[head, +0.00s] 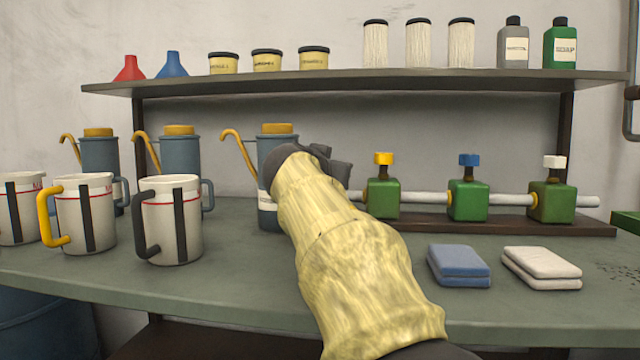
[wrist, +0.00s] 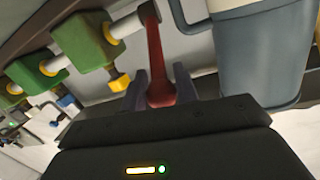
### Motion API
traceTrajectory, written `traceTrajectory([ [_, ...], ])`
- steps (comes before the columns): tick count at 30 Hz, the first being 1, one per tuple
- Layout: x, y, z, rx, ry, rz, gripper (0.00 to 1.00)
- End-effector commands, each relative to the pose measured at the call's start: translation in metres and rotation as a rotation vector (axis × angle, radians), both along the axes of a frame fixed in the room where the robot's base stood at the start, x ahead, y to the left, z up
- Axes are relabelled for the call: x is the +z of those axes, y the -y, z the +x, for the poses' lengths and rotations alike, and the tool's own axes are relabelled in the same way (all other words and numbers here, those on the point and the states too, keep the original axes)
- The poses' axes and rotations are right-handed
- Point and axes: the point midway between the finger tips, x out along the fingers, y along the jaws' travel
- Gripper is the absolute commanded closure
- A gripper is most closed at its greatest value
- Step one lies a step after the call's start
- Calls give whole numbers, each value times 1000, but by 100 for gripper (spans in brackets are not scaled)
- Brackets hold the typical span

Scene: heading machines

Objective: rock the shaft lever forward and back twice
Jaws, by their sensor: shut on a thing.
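The shaft lever is a red bar (wrist: 155,50) in the wrist view, widening to a rounded end between my fingers. Its thin end meets the tip of the white shaft (wrist: 122,27). My gripper (wrist: 162,84) is shut on the lever's thick end. In the head view my gripper (head: 338,163) is mostly hidden behind my yellow-sleeved arm, at the left end of the white shaft (head: 415,197). The lever is hidden there. The shaft runs through green valve blocks with yellow (head: 384,158), blue (head: 469,159) and white (head: 554,161) knobs.
A blue-grey oil can (wrist: 262,55) stands close beside the lever. Several mugs (head: 172,220) stand on the bench (head: 250,290) at left. Folded blue (head: 459,265) and white (head: 541,267) cloths lie at right front. A shelf (head: 360,80) with jars and bottles hangs above.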

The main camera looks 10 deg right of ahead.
Motion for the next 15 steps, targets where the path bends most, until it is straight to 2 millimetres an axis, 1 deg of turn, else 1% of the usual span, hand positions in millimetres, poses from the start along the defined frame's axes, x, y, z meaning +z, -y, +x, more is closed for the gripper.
traceTrajectory([
  [1,-5,-1,0,0,-1,0,100],
  [15,-3,3,-1,-7,5,-2,100],
])
